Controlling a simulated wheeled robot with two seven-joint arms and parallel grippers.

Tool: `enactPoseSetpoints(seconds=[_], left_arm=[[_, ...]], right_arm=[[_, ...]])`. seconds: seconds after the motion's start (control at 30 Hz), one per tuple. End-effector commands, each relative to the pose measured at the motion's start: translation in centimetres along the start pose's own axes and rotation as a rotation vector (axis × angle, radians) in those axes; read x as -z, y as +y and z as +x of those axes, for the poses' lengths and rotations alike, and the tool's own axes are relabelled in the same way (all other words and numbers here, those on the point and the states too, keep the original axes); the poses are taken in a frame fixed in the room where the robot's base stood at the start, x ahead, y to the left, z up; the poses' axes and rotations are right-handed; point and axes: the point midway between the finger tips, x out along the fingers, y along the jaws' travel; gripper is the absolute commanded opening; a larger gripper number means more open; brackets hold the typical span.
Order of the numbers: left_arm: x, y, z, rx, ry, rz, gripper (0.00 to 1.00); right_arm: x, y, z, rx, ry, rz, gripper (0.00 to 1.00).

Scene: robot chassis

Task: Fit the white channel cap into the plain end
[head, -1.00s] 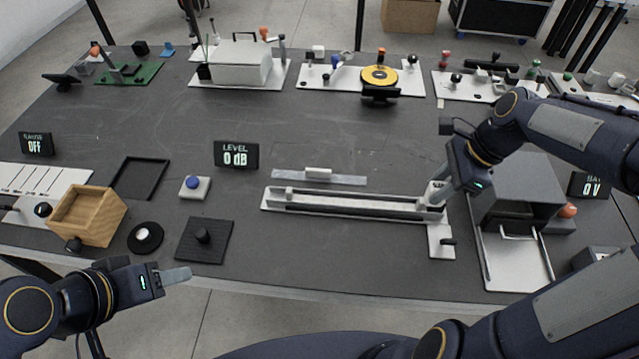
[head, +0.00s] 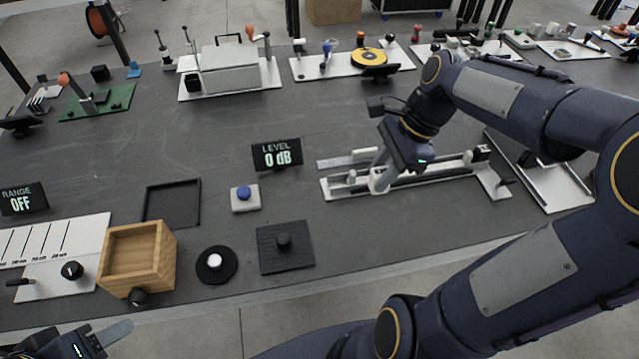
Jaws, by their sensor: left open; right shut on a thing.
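The long channel (head: 434,174) lies on a pale base in the right half of the head view, with a small pale block (head: 351,178) near its left end. My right gripper (head: 379,176) reaches down onto the channel, left of its middle. It is shut on a small white piece (head: 377,186) at its fingertips. The fingers partly hide this piece, and I cannot tell whether it is the cap or how it sits in the channel. Another white block (head: 365,154) lies on a grey strip (head: 334,163) just behind the channel. My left gripper (head: 117,333) is open at the bottom left, off the table.
The LEVEL display (head: 277,155) reads 0 dB, left of the channel. A blue button (head: 244,193), a black tray (head: 172,222), a black knobbed plate (head: 285,262) and a wooden box (head: 170,254) stand further left. My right arm covers much of the right side.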

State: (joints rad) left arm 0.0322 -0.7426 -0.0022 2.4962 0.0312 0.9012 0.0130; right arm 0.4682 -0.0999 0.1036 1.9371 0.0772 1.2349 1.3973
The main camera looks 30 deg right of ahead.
Motion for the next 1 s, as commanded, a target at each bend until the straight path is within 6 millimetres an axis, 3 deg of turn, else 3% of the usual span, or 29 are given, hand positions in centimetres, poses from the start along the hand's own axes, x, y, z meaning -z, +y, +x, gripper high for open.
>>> enactPoseSetpoints(seconds=[0.3, 0.5, 0.83, 1.0], left_arm=[[0.1, 0.1, -0.3, 0.000, 0.000, 0.000, 0.49], [0.1, 0.1, -0.1, 0.000, 0.000, 0.000, 0.49], [0.1, 0.1, -0.1, 0.000, 0.000, 0.000, 0.49], [0.0, 0.0, 0.0, 0.000, 0.000, 0.000, 0.49]], right_arm=[[-1.4, -7.1, 4.3, -0.006, -0.002, -0.004, 0.06], [-1.1, -10.0, 8.2, -0.005, -0.002, 0.000, 0.06], [-0.9, -11.9, 10.7, -0.001, -0.001, 0.000, 0.06], [0.1, -11.8, 13.0, -0.004, 0.000, 0.001, 0.06]])
